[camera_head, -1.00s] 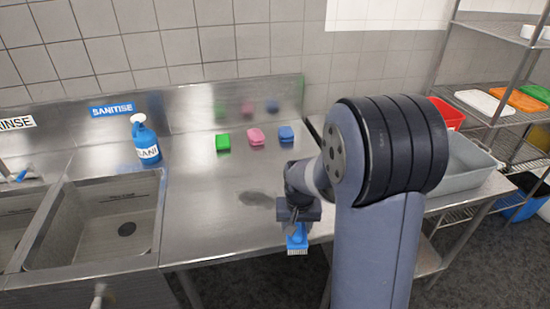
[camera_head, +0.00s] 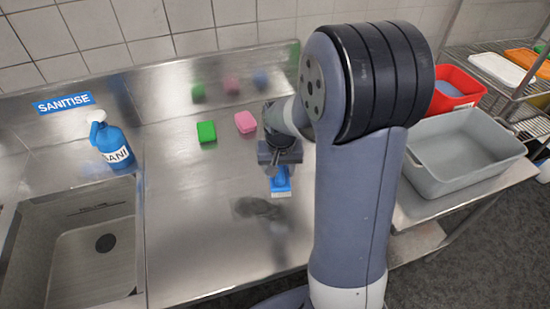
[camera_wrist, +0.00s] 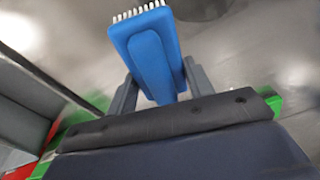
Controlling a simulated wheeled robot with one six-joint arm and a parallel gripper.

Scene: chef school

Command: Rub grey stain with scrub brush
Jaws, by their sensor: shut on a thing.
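The grey stain (camera_head: 258,208) is a dark smudge on the steel worktop, in the middle of the head view. My gripper (camera_head: 279,172) is shut on the blue scrub brush (camera_head: 281,184), just to the right of the stain and near it. The brush's white bristles point down in the head view; I cannot tell whether they touch the worktop. In the wrist view the brush (camera_wrist: 152,50) sticks out between the fingers of my gripper (camera_wrist: 160,88), with its bristles at the far end.
A green sponge (camera_head: 206,132) and a pink sponge (camera_head: 245,122) lie on the worktop (camera_head: 190,230) behind the stain. A blue sanitiser bottle (camera_head: 110,145) stands left by the sink (camera_head: 85,255). A grey tub (camera_head: 465,150) and a red tub (camera_head: 455,92) are at the right.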

